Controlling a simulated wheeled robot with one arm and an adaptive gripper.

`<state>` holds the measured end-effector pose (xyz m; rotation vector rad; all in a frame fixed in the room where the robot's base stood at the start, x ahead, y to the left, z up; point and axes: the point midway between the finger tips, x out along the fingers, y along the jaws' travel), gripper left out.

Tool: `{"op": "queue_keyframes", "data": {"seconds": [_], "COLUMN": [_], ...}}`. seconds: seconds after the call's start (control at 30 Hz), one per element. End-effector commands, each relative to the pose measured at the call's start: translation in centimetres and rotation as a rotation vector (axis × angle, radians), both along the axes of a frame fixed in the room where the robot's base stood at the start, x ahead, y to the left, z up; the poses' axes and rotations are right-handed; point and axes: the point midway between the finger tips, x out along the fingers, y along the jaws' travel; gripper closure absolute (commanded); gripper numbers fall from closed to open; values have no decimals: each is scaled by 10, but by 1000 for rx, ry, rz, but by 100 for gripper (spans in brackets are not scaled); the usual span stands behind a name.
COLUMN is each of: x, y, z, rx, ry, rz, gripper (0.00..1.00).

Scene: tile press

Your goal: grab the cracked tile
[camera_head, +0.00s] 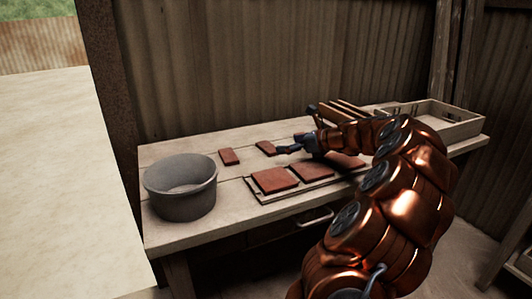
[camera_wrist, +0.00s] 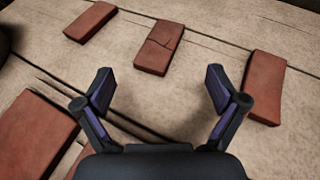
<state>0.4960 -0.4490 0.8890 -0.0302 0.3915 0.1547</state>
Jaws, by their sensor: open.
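The cracked tile (camera_wrist: 154,54) is a small reddish-brown slab with dark crack lines across its face. It lies flat on the bench, just beyond the gap between my fingertips in the wrist view. In the head view it appears to be the small tile (camera_head: 265,147) just left of my gripper (camera_head: 283,149). My gripper (camera_wrist: 160,87) also shows in the wrist view, with its two fingers spread apart and only bare wood between them. No finger appears to touch the tile.
Small tiles lie left (camera_wrist: 91,21) and right (camera_wrist: 264,86) of the cracked one. Larger tiles (camera_head: 275,180) rest on a tray (camera_head: 262,198) along the front. A grey bucket (camera_head: 180,200) stands at the bench's left end; a wooden crate (camera_head: 455,129) is at the right.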

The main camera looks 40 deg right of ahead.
Motion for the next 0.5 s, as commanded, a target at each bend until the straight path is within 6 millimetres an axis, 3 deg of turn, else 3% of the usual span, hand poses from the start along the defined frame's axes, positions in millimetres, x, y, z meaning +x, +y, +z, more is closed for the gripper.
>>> {"op": "queue_keyframes", "data": {"seconds": [0.5], "x": [43], "y": [9], "z": [-20], "rx": [-1], "ry": [2], "rz": [0], "gripper": [5]}}
